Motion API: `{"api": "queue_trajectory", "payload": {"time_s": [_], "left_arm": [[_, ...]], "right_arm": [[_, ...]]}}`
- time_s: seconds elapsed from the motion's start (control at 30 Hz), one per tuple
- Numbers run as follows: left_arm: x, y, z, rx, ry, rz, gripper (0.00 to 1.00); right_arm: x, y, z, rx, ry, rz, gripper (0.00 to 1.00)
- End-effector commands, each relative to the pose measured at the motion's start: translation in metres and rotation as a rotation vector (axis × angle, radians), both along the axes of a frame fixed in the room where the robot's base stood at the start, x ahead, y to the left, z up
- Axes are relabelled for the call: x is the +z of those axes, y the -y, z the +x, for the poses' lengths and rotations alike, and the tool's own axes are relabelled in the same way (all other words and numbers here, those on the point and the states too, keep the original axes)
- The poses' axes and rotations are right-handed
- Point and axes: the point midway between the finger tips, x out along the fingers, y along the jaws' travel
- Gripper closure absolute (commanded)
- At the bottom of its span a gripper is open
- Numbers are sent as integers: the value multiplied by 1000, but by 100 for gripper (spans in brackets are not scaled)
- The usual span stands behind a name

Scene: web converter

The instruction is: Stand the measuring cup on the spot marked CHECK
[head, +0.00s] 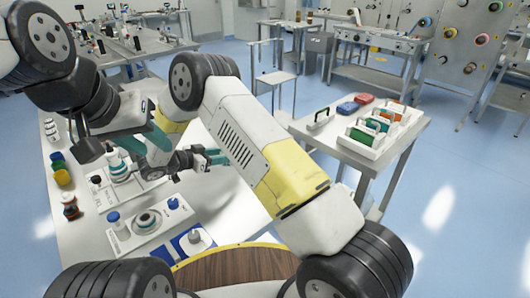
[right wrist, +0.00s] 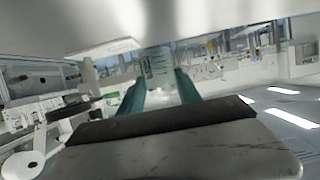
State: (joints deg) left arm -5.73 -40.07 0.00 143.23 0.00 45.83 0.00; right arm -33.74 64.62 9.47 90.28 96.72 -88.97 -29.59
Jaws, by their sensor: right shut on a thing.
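The measuring cup (right wrist: 158,62) is a clear vessel with markings, held between the two teal fingers of my right gripper (right wrist: 160,85) in the right wrist view. In the head view my right gripper (head: 210,157) is low over the white table, partly behind my own arm, and the cup is hard to make out there. My left gripper (head: 140,143) is over the left part of the table with teal fingers; its opening is unclear. I cannot read a CHECK mark in either view.
The white table (head: 95,243) holds small bottles (head: 62,172) along its left edge, a tray with a round-topped device (head: 147,222), and a blue mat (head: 180,246) with a pale object. A side table (head: 345,150) at right carries a white rack (head: 375,145) with coloured items.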

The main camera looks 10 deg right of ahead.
Motion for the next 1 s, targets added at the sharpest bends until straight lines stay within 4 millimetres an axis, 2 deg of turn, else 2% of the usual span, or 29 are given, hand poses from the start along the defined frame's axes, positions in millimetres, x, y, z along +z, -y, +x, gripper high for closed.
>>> {"api": "queue_trajectory", "payload": {"time_s": [0.13, 0.23, 0.6, 0.7, 1.0], "left_arm": [[0, 0, 0, 0, 0, 0, 64], [0, 0, 0, 0, 1, 0, 64], [0, 0, 0, 0, 1, 0, 64], [0, 0, 0, 0, 0, 0, 64], [0, 0, 0, 0, 0, 0, 64]], "right_arm": [[0, 3, 0, 0, 0, -1, 100], [-1, 18, -2, -2, 0, -1, 100], [-10, 114, -11, -3, -2, -1, 100], [-12, 132, -12, -2, -1, 0, 100], [-14, 156, -14, -1, 0, -1, 100]]}}
